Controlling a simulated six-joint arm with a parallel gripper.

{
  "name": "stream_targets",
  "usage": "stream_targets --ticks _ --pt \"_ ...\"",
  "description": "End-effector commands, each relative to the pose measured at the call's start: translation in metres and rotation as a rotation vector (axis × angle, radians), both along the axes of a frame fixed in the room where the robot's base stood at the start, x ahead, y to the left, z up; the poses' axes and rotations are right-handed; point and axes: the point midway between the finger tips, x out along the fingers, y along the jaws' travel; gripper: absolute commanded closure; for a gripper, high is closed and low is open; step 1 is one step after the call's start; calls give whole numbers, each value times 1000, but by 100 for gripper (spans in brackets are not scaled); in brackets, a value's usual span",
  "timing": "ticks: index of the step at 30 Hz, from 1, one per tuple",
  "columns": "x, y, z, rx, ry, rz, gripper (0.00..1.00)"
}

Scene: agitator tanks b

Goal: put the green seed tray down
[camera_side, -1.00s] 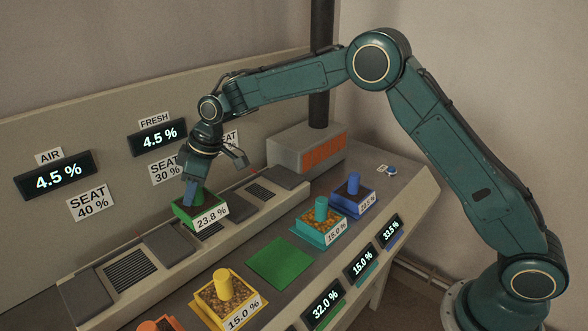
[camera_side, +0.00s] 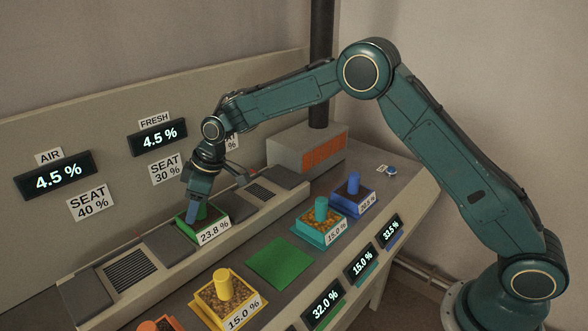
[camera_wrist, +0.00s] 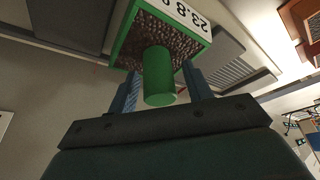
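The green seed tray (camera_side: 190,216) with a "23.8 %" label sits on the raised grey ledge at the back of the bench, between two plain dark plates. It looks level, though its underside is hidden. It holds dark grains, and a green post (camera_wrist: 159,82) stands in its middle. My gripper (camera_side: 201,209) is over the tray, pointing down. In the wrist view my gripper (camera_wrist: 162,88) has one blue finger on each side of the post, with a narrow gap on both sides. A green square mat (camera_side: 281,262) on the bench is bare.
A yellow tray (camera_side: 228,301), a teal tray (camera_side: 318,229) and a blue tray (camera_side: 353,195) stand along the front. Part of an orange tray (camera_side: 155,325) shows lower left. A grey heater box (camera_side: 300,152) stands at the ledge's right end. A vent (camera_side: 130,269) is uncovered left of the tray.

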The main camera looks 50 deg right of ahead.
Motion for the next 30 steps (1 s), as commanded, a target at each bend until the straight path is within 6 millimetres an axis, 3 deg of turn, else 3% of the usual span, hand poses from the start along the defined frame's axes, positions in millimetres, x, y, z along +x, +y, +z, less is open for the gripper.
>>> stream_targets --ticks 14,30 --pt "-1 -2 9 1 -1 0 50" --pt "-22 -23 82 1 -3 1 50"
